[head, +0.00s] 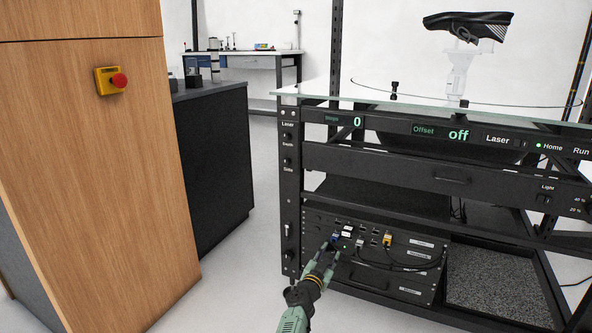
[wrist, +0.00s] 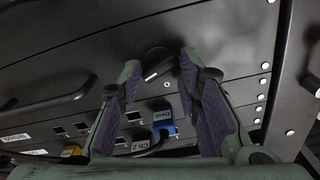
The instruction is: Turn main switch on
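My gripper (head: 326,252) is in front of the dark control box (head: 421,289) in the lower part of the turntable rack. In the wrist view my gripper (wrist: 160,72) is open, with its fingers apart and nothing held between them. A black rounded knob (wrist: 157,60) on the box panel shows between the fingertips. It may be the main switch, but I see no readable label. I cannot tell if a fingertip touches it. The switch's position is unclear, and the gripper hides this part of the panel in the head view.
A blue plug (wrist: 162,128) and its cable sit close to the fingers. A yellow plug (head: 387,239) is on the same panel. The rack's display (head: 458,134) reads "off" beside Offset. A wooden cabinet (head: 95,170) with a red emergency button (head: 119,80) stands left.

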